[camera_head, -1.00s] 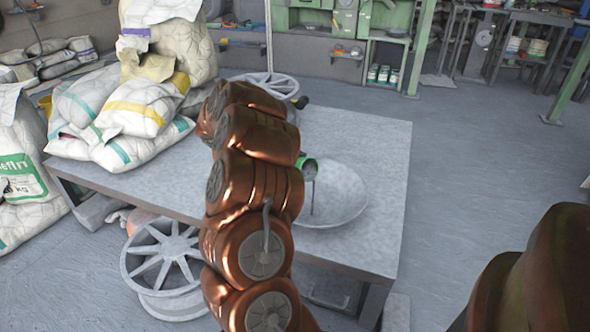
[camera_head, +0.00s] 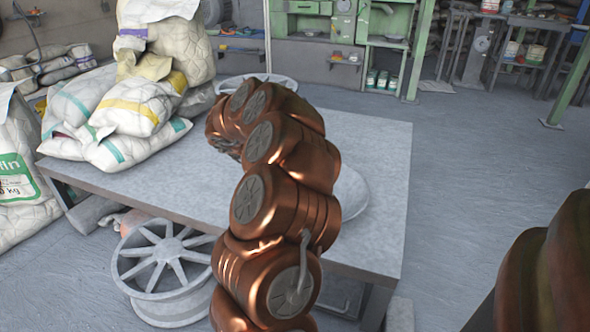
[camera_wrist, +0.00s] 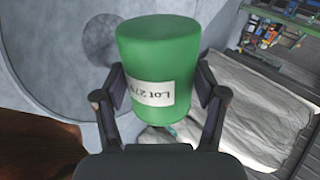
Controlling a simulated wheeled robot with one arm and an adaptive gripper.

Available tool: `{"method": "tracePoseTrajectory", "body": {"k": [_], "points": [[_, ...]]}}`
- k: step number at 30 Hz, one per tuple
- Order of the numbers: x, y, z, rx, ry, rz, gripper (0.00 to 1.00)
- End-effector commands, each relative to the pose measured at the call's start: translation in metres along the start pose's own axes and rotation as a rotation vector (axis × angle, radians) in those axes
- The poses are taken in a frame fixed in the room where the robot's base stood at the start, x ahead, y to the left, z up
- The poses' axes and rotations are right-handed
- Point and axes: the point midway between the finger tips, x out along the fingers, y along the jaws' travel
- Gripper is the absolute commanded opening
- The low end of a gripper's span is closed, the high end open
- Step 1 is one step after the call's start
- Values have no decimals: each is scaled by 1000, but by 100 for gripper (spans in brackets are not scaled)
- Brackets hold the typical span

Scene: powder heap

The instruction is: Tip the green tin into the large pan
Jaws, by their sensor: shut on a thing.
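The green tin (camera_wrist: 160,60) with a white lot label fills the middle of the wrist view. My gripper (camera_wrist: 158,84) is shut on it, one finger on each side; the label reads upside down there. The tin's mouth is out of sight, so I cannot tell whether anything is pouring. In the head view my arm hides the gripper and tin. The large pan (camera_head: 351,194) is a pale grey shallow dish on the table, mostly hidden behind my arm. A round grey shape behind the tin in the wrist view may be the pan.
The grey table (camera_head: 384,150) has bare surface right of the pan and at the front left. Stacked white sacks (camera_head: 130,105) cover its left back corner. A spoked wheel (camera_head: 165,262) lies below the front edge. Another wheel (camera_head: 262,78) shows behind the table.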

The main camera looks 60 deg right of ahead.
Motion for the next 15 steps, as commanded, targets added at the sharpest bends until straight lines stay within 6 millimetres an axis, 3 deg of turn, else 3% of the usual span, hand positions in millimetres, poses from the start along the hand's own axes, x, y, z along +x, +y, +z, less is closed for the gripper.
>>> {"method": "tracePoseTrajectory", "body": {"k": [15], "points": [[0, 3, -1, 93, -87, -1, 22]]}}
